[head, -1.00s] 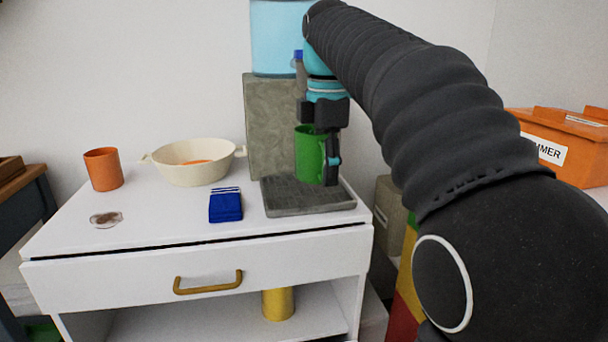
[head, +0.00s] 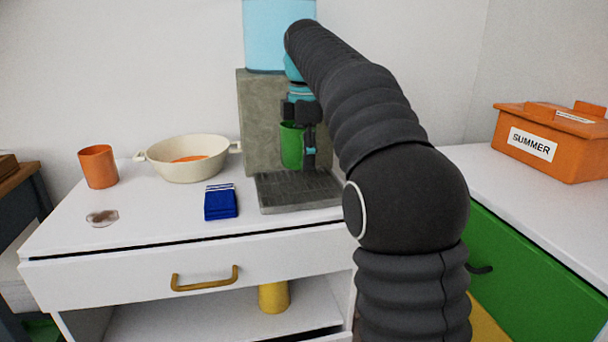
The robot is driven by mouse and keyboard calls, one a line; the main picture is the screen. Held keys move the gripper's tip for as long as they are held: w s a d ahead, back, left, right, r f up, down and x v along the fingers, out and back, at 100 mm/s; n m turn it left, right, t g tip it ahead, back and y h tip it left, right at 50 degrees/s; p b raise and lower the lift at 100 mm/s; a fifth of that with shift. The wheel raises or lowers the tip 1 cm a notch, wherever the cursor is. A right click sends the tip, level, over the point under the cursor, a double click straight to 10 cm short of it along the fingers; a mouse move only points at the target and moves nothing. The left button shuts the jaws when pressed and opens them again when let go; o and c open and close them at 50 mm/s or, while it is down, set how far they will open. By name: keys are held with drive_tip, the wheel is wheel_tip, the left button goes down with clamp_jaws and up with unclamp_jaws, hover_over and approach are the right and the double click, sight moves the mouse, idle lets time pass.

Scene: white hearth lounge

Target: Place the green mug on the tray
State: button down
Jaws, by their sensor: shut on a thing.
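My gripper (head: 308,148) points down and is shut on the green mug (head: 291,146), with a dark finger along the mug's right side. The mug is upright, in front of the grey dispenser panel. A grey tray (head: 300,195) with a ridged surface lies at the foot of this panel on the white cabinet. The mug's base shows close to the tray's back edge; I cannot tell whether it touches. The far finger is hidden.
A blue item (head: 220,202) lies left of the tray. A cream pot (head: 188,160), an orange cup (head: 98,167) and a brown-stained disc (head: 102,218) are further left. An orange box (head: 553,145) labelled SUMMER stands on the right counter. A light-blue tank (head: 272,35) tops the dispenser.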

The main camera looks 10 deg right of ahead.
drive_tip(key=shift+f+b, duration=0.6)
drive_tip(key=shift+f, duration=1.35)
drive_tip(key=shift+w+f, duration=0.15)
drive_tip(key=shift+f, duration=0.25)
drive_tip(key=shift+f, duration=0.1)
drive_tip(key=c, duration=0.5)
unclamp_jaws()
